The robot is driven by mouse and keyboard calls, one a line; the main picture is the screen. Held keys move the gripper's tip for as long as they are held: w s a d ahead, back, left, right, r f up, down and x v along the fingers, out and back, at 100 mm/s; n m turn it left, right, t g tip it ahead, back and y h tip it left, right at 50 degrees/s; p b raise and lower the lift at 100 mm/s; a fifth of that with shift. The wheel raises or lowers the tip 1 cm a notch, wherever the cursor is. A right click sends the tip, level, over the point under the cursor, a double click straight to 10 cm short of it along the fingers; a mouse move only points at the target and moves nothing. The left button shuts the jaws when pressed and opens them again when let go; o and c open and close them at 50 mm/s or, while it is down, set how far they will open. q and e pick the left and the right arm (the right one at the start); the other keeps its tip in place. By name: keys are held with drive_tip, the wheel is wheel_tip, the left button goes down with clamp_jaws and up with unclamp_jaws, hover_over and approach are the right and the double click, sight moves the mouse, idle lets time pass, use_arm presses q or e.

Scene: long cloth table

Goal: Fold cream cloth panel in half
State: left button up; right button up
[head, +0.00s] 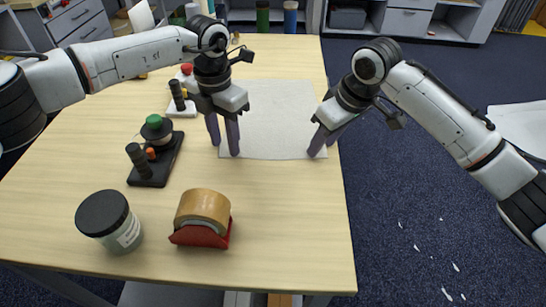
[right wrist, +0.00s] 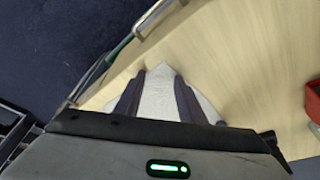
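The cream cloth panel (head: 270,110) lies flat on the table, unfolded as far as I can see. My left gripper (head: 224,148) points down at its near left corner, with its two fingers apart. My right gripper (head: 322,148) is at its near right corner, by the table's right edge. In the right wrist view the fingers of this gripper (right wrist: 158,90) are spread, with a corner of the cloth (right wrist: 158,98) showing between them. I cannot tell whether either gripper touches the cloth. My left gripper and wrist hide part of its left edge.
Left of the cloth stand a black base with a green knob (head: 155,125) and a white-based holder (head: 182,105). A jar with a black lid (head: 108,220) and a tape roll in a red dispenser (head: 202,215) stand near the front. The table's (head: 290,215) front right is clear.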

use_arm(q)
drive_tip(key=shift+f, duration=0.1)
use_arm(e)
drive_tip(key=shift+f, duration=0.1)
use_arm(q)
clamp_jaws()
use_arm(e)
drive_tip(key=shift+d, duration=0.1)
clamp_jaws()
use_arm(q)
drive_tip(key=shift+a, duration=0.1)
